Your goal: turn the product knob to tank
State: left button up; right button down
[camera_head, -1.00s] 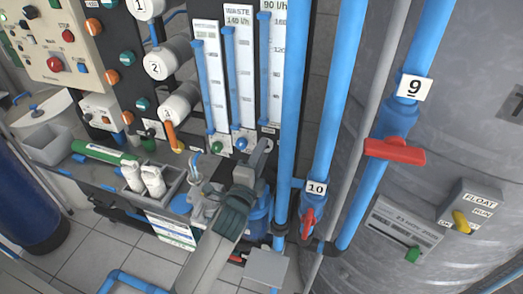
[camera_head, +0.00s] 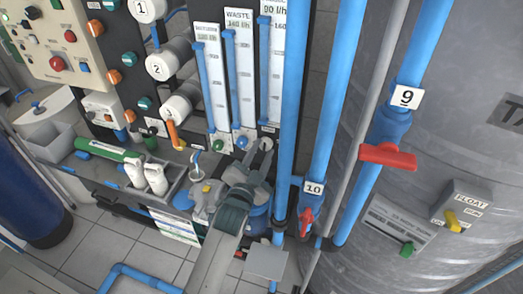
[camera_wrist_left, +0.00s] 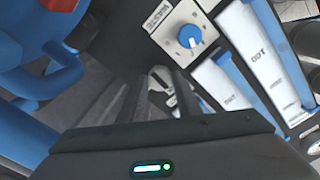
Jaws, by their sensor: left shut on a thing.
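My left gripper (camera_head: 265,148) reaches up from the bottom to the foot of the third flow meter, right of the blue knob (camera_head: 242,142). It is shut on the product knob, which the fingers hide, so I cannot read its setting. In the left wrist view the dark fingers (camera_wrist_left: 160,97) close in front of a small white label plate, mostly covered. The blue knob on its white plate also shows there, just above right (camera_wrist_left: 190,36), apart from the fingers. My right gripper is not in view.
Blue vertical pipes (camera_head: 325,100) stand close right of my gripper, with red valve handles 9 (camera_head: 388,156) and 10 (camera_head: 306,222). A green knob (camera_head: 218,145) is at the left meter's foot. A grey tray (camera_head: 165,190) with white bottles lies left. A grey tank (camera_head: 450,110) fills the right.

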pick_arm(q)
jog(key=shift+f+n, duration=0.1)
jog(key=shift+n, duration=0.4)
jog(key=o, duration=1.1)
jog(key=shift+c, duration=0.2)
jog(key=shift+s+a, duration=0.2)
jog(key=shift+s, duration=0.3)
jog(key=b+v, duration=0.4)
jog(key=v, duration=1.2)
jog(key=shift+s, duration=0.2)
